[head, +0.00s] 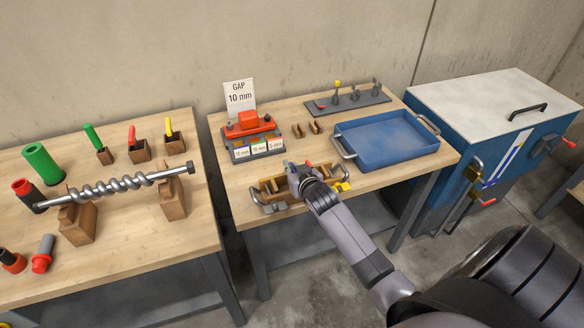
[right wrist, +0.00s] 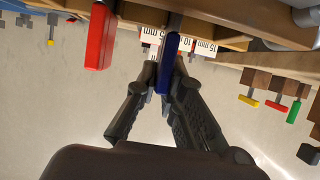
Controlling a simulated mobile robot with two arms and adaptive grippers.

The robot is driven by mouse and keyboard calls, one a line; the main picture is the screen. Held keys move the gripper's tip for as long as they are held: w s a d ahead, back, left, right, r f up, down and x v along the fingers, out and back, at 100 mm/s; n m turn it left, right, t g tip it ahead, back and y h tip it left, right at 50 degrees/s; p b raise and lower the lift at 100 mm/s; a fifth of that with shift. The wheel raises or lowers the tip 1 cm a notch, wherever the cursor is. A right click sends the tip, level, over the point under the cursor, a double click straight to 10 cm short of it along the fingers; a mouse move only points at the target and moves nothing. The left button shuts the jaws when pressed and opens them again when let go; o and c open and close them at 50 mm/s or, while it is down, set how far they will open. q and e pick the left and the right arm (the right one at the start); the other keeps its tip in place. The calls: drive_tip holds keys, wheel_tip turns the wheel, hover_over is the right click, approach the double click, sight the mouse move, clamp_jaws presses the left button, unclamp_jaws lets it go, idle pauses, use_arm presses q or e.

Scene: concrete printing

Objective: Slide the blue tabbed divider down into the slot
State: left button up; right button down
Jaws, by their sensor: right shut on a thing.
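My right gripper (head: 300,180) is over the wooden form (head: 267,185) on the middle bench. In the right wrist view the right gripper (right wrist: 166,78) is shut on the blue tab of the divider (right wrist: 171,48). The tab lies between its two fingertips. The rest of the divider is hidden, and in the head view the gripper covers it. My left gripper is not in view.
A card (head: 239,92) reading "GAP 10 mm" stands behind an orange-topped block (head: 247,122) with labelled gauges. A blue tray (head: 384,142) is right of the form. A long auger (head: 118,185) rests on the left bench.

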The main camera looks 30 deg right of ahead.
drive_tip(key=shift+f, duration=0.35)
drive_tip(key=c, duration=1.6)
unclamp_jaws()
drive_tip(key=shift+c, duration=0.2)
drive_tip(key=shift+s, duration=0.1)
drive_tip(key=v, duration=1.2)
drive_tip(key=shift+f, duration=0.15)
